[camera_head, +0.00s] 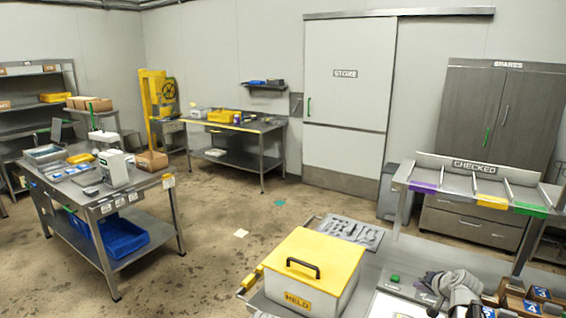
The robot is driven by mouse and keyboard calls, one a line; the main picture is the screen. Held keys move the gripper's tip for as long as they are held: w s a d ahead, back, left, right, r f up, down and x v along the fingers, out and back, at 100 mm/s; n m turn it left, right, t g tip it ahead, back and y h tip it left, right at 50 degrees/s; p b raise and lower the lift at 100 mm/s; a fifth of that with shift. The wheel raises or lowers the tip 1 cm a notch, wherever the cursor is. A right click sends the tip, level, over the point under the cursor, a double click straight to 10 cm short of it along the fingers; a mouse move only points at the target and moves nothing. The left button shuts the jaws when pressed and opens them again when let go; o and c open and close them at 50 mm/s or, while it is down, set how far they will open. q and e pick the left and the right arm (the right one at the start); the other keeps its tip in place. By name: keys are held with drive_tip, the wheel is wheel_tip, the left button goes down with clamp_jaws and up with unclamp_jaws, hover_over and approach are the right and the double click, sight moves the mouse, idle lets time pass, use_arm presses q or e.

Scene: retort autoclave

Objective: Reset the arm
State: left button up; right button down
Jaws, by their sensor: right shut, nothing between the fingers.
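My right gripper (438,305) shows at the bottom edge, right of centre, low over the near bench. Its fingers are together with nothing between them, and part of it is cut off by the frame. It is in front of a crumpled grey cloth (462,281); I cannot tell whether they touch. My left gripper is not in view.
The near bench holds a yellow-lidded box marked HELD (318,262), a grey tool tray (348,231) and numbered brown boxes (540,295) close right of the gripper. A CHECKED rack (478,167) stands behind. A steel trolley (88,202) stands left; open floor lies between.

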drive_tip(key=s+a+f+n+g+y, duration=0.15)
drive_tip(key=s+a, duration=0.25)
drive_tip(key=a, duration=0.5)
drive_tip(key=s+a+f+n+g, duration=0.2)
drive_tip(key=s+a+n, duration=0.1)
drive_tip(key=a, duration=0.5)
drive_tip(key=s+a+f+n+g, duration=0.2)
drive_tip(key=s+a, duration=0.2)
drive_tip(key=a, duration=0.5)
drive_tip(key=s+a+n+g+h, duration=0.1)
drive_tip(key=s+a+n+g, duration=0.1)
drive_tip(key=s+a, duration=0.3)
drive_tip(key=s+a+f+n+g+h, duration=0.1)
drive_tip(key=s+a, duration=0.4)
drive_tip(key=s, duration=0.6)
drive_tip(key=shift+a+n+g+h, duration=0.4)
drive_tip(key=shift+n+g+h, duration=0.25)
drive_tip(key=shift+n, duration=0.6)
